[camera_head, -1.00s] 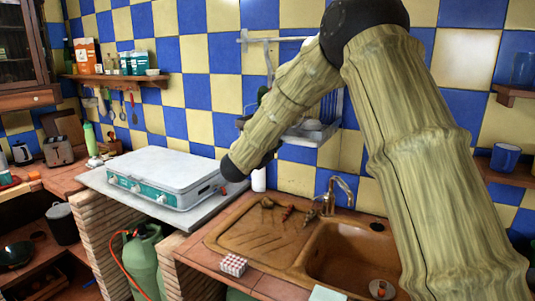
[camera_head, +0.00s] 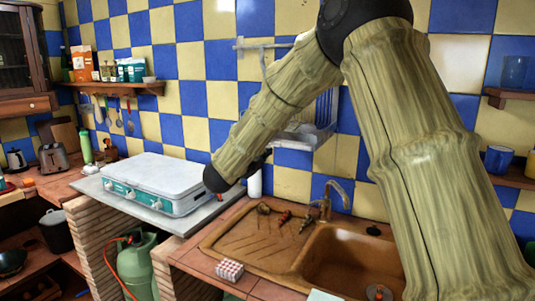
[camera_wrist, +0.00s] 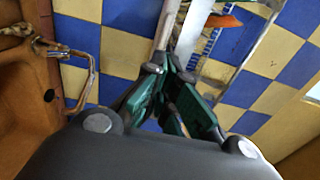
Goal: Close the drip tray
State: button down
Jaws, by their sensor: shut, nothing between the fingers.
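The pale drip tray (camera_head: 322,136) hangs under the wall dish rack (camera_head: 326,108), above and behind the sink. My arm partly covers both in the head view, so how far the tray stands out is hard to tell. My gripper (camera_wrist: 172,66) is shut and empty, with its green-lined fingers together in the wrist view. A white strip (camera_wrist: 192,36) and a grey bar lie just beyond the fingertips there; I cannot tell whether they belong to the tray or whether the fingers touch them. In the head view, my forearm hides most of the gripper.
The brown sink (camera_head: 345,258) and its tap (camera_head: 327,198) lie below my arm. A white stove (camera_head: 152,180) stands left on the counter, with a white bottle (camera_head: 255,184) behind my wrist.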

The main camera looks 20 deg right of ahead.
jog(key=b+v, duration=0.1)
jog(key=v, duration=0.7)
jog(key=shift+w+a+f+b, duration=0.2)
jog(key=shift+w+f+b, duration=0.05)
jog(key=shift+b, duration=0.15)
